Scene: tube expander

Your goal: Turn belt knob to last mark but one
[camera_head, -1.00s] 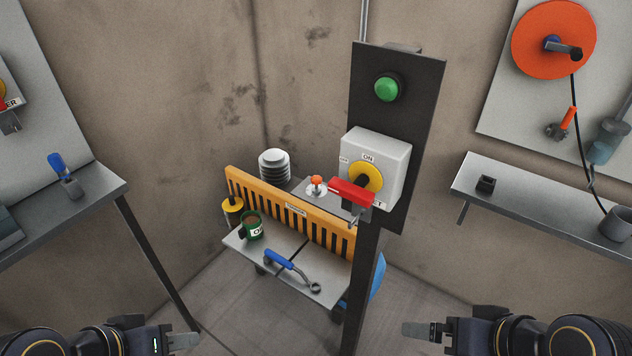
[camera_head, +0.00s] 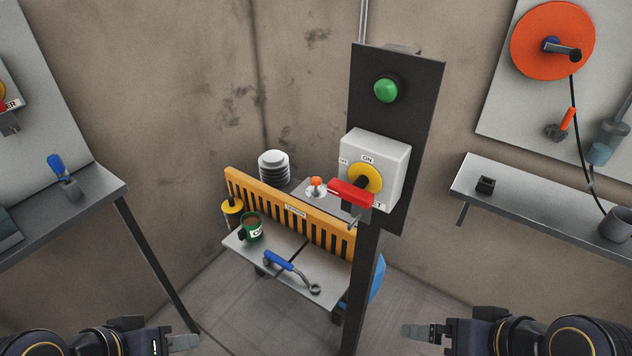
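No knob with a readable belt label shows. A yellow round dial (camera_head: 365,178) with a red handle (camera_head: 350,193) sits on a white box (camera_head: 386,158) on the dark post panel; "ON" is printed above it, and other lettering is partly covered. My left gripper (camera_head: 186,343) is low at the left, far from the dial. My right gripper (camera_head: 410,331) is low at the right, below the panel. Both look empty, but their finger gaps cannot be made out.
A green button (camera_head: 387,88) tops the panel. A bench (camera_head: 290,268) behind the post bears a green mug (camera_head: 252,228) and a blue-handled tool (camera_head: 280,261). Side shelves (camera_head: 540,200) and (camera_head: 60,222) flank the room. An orange disc (camera_head: 552,42) hangs at the right.

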